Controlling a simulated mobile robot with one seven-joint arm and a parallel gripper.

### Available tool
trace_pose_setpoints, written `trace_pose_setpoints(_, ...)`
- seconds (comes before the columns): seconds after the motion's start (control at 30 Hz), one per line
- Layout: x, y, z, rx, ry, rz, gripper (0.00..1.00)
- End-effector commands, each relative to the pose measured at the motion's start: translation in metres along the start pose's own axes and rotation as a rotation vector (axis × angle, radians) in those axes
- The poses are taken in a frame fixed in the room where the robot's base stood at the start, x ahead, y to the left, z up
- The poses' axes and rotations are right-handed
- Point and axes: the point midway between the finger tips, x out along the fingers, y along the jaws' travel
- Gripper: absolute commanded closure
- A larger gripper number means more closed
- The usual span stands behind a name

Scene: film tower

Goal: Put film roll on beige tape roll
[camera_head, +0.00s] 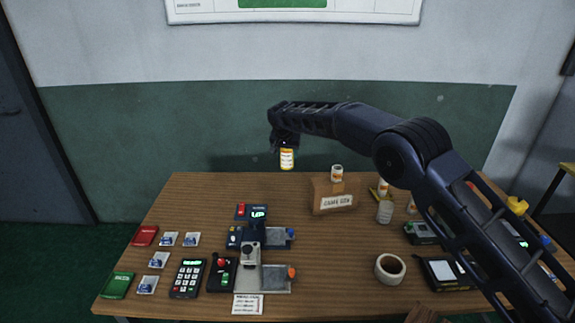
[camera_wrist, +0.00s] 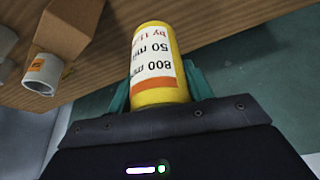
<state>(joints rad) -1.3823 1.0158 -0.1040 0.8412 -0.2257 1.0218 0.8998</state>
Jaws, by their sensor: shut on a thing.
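My gripper (camera_head: 286,143) is shut on a yellow film roll (camera_head: 287,160) and holds it up in the air above the far edge of the table. In the wrist view the yellow film roll (camera_wrist: 158,62), with a white printed label, sits between the teal fingers of my gripper (camera_wrist: 160,85). The beige tape roll (camera_head: 390,268) lies flat near the front right of the table, its open hole facing up. Nothing rests on it. My gripper is well behind it, to the left and higher.
A pale jar (camera_head: 385,212) and other small rolls stand beside my arm. A printer-like device (camera_head: 250,260), keypad (camera_head: 187,279) and small packets fill the left. My arm hides part of the right side.

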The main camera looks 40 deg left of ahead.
Motion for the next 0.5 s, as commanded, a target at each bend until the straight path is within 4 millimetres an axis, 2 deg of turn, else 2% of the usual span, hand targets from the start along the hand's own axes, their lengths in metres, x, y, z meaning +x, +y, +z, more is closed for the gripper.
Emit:
trace_pose_setpoints(0.33, -0.014, 0.002, -0.005, 0.000, 0.000, 0.000, 0.77)
trace_pose_setpoints(0.5, -0.028, 0.017, -0.003, -0.004, 0.000, -0.002, 0.77)
